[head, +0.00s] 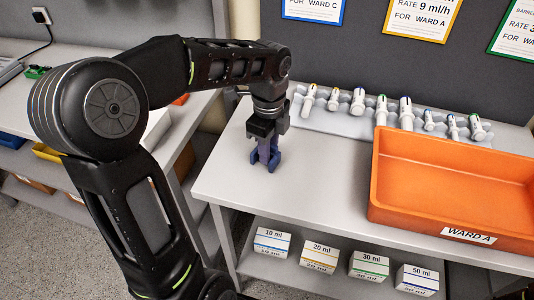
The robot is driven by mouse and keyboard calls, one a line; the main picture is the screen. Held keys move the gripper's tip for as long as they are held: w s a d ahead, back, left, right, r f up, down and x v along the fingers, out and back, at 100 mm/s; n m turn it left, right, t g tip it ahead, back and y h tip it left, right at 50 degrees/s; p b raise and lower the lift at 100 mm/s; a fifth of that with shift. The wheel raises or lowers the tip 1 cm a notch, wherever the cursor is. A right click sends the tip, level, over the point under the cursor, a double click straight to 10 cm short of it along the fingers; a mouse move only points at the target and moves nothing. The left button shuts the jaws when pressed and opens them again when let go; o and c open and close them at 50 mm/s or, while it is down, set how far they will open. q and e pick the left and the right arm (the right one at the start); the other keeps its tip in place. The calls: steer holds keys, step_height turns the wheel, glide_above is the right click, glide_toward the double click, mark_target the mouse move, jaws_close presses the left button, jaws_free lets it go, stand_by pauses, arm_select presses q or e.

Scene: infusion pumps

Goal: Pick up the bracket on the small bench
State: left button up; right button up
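A small blue-purple bracket (271,162) stands upright on the light bench top (320,185), near its left end. My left gripper (268,142) points straight down directly over the bracket, with its fingers at the bracket's upper part. The fingers hide part of the bracket, and I cannot tell whether they are closed on it or just around it. The bracket's lower end appears to be at the bench surface. My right gripper is not in view.
An orange tray (452,228) labelled WARD A fills the bench's right side. Several white syringes (358,101) lie in a grey rack along the back. Boxes marked in ml (320,257) stand on the shelf below. Bench space between the bracket and tray is clear.

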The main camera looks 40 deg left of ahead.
arm_select(q)
jaws_close()
stand_by(0.4)
step_height(320, 180, up, 10)
steer(key=shift+r+p, duration=0.1)
steer(key=shift+p, duration=0.25)
stand_by(0.6)
